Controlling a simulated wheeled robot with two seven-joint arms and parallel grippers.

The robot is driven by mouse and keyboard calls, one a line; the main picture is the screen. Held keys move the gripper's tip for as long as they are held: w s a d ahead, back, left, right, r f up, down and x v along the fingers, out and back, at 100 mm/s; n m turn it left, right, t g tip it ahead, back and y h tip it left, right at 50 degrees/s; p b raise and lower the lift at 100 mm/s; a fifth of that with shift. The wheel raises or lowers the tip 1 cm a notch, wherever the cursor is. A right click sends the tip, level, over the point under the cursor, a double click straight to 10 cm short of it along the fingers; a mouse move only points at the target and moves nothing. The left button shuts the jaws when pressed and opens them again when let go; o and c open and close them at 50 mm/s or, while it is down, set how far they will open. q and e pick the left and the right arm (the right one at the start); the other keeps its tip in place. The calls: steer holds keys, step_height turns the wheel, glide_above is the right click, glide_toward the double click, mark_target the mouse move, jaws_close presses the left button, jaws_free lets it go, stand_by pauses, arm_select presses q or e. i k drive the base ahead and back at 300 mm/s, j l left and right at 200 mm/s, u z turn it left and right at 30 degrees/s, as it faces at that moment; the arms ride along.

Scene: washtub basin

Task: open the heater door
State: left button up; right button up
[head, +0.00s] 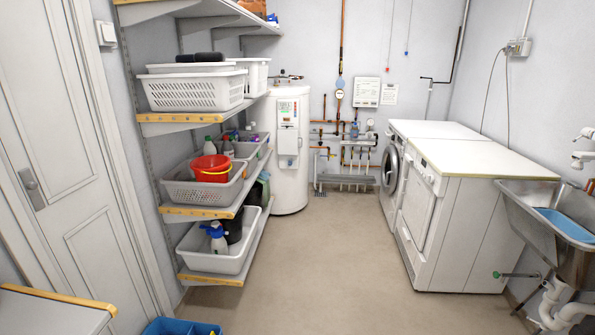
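The heater (291,190) is a tall white cylinder standing on the floor at the back, left of the pipes. A narrow white panel (288,145), which looks like its door, is on the front, with labels on its upper part. The panel looks closed flat against the tank, though it is small at this distance. The shelf baskets stand close to the heater's left side. Neither of my grippers shows in the head view.
Shelves with white baskets (195,93) and a red bucket (211,168) line the left wall. White washing machines (470,215) and a metal sink (530,215) stand on the right. A blue bin (165,327) is at the front left. The floor (325,255) between is clear up to the heater.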

mark_target(288, 139)
steer(key=i+z, duration=0.3)
steer(key=i, duration=1.65)
